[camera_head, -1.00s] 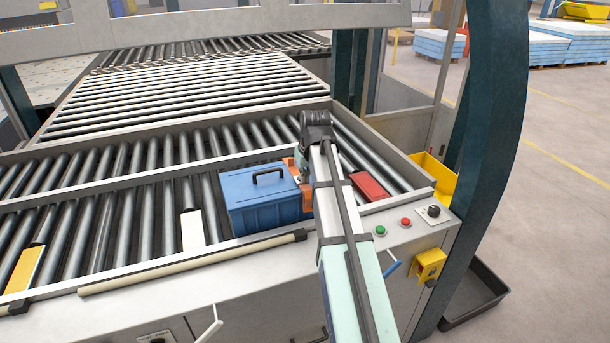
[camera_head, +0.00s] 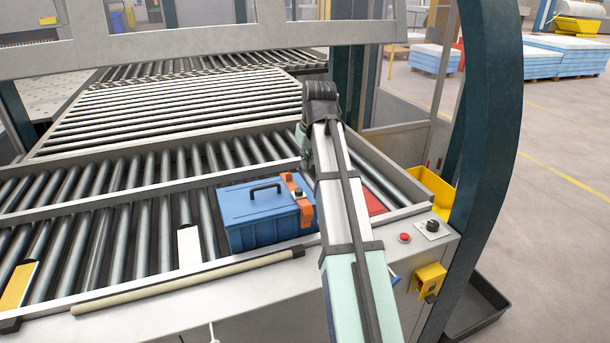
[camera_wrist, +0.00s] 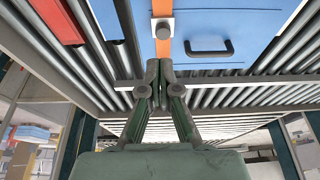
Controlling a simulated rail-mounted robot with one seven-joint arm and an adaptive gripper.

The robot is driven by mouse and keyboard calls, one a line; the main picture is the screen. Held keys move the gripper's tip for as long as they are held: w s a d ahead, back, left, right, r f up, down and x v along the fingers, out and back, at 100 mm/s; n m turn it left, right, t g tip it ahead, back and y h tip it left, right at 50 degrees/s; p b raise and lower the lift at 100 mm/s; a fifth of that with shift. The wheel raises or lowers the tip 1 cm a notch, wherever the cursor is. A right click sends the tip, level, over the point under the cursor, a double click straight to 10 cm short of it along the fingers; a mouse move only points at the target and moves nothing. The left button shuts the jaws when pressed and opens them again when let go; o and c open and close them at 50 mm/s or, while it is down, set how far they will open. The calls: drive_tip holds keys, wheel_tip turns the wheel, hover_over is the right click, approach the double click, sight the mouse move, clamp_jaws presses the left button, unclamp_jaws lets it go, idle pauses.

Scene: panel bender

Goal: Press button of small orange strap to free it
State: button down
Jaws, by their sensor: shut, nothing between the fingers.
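The orange strap (camera_head: 298,199) runs over the right end of a blue case (camera_head: 262,217) with a black handle, which rests on the rollers. A small pale button or buckle sits on the strap. In the wrist view the strap (camera_wrist: 163,8) crosses the blue case (camera_wrist: 235,25), and the button (camera_wrist: 163,28) shows on it. My gripper (camera_wrist: 160,64) is shut and empty. Its fingertips appear just below the button in that view; I cannot tell whether they touch the case.
A red box (camera_head: 374,202) lies right of my arm, partly hidden, and also shows in the wrist view (camera_wrist: 58,20). A red push button (camera_head: 404,238) and a black knob (camera_head: 433,226) sit on the front panel. A long beige bar (camera_head: 190,282) lies along the front edge.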

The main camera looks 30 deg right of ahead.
drive_tip(key=shift+s+r, duration=0.25)
drive_tip(key=shift+r, duration=0.45)
